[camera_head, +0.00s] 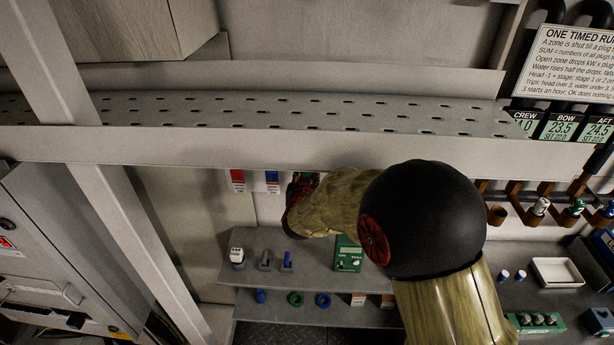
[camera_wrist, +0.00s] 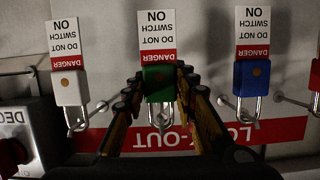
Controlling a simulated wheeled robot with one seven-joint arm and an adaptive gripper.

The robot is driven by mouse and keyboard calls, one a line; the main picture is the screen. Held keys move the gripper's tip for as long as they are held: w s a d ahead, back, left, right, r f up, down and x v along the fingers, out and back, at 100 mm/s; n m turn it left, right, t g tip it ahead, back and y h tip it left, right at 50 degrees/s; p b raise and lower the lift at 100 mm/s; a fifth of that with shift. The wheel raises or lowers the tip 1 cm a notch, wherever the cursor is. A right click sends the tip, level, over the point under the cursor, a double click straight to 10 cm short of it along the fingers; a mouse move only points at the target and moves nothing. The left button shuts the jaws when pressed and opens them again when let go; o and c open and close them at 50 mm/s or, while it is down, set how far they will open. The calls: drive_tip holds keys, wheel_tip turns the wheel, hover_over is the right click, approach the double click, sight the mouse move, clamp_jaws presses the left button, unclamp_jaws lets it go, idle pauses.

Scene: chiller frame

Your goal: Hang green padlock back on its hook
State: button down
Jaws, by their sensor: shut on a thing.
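The green padlock (camera_wrist: 158,78), with a red and white "DANGER DO NOT SWITCH ON" tag (camera_wrist: 156,36), sits between my gripper's fingers (camera_wrist: 158,80) in the wrist view, which shows the lettering upside down. My gripper is shut on its body. Its metal shackle (camera_wrist: 161,114) lies close to the red and white lock-out board (camera_wrist: 260,131). I cannot tell whether the shackle is around a hook. In the head view my gripper (camera_head: 301,190) is under the perforated shelf, and my arm hides much of it.
A white padlock (camera_wrist: 70,88) and a blue padlock (camera_wrist: 251,78) hang on either side, close to my fingers. A red padlock (camera_head: 238,176) hangs further left in the head view. The perforated shelf (camera_head: 300,145) is above; a grey shelf (camera_head: 310,272) with small parts is below.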

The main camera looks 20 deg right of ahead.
drive_tip(key=c, duration=1.3)
unclamp_jaws()
drive_tip(key=shift+c, duration=0.2)
drive_tip(key=shift+s, duration=0.15)
